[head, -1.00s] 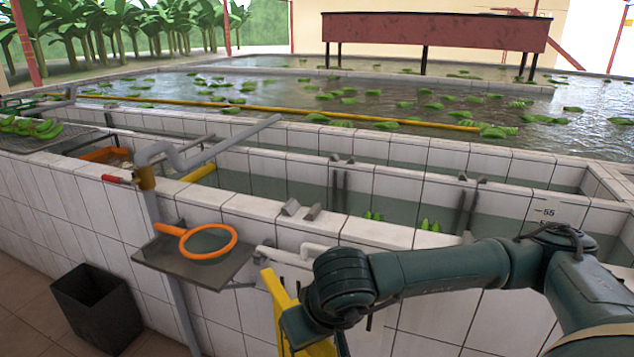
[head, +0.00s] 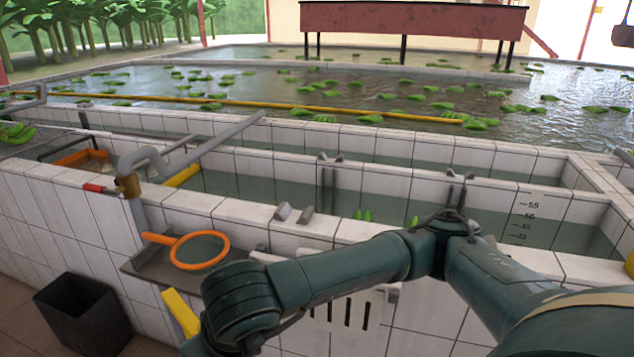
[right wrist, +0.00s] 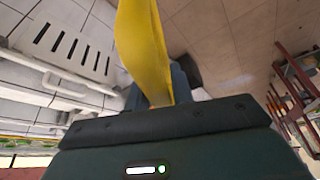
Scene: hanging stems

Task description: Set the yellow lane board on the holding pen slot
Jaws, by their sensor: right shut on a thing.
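The yellow lane board (head: 180,312) shows as a short piece at the lower left of my right arm in the head view. In the right wrist view the board (right wrist: 143,45) rises from my right gripper (right wrist: 160,100), which is shut on it. The fingertips are mostly hidden there, and in the head view my arm hides them. Grey brackets (head: 283,212) sit on the front tank wall, opposite dark vertical guides (head: 330,190) on the inner wall; I cannot tell for certain which is the holding pen slot. The board is outside the tank, apart from both. My left gripper is out of view.
An orange-rimmed net (head: 200,250) lies on a grey shelf on the tank's front. A black bin (head: 85,315) stands on the floor. A grey pipe (head: 195,150) crosses the channel near another yellow bar (head: 182,175). A white slotted panel (head: 345,312) is beneath the wall top.

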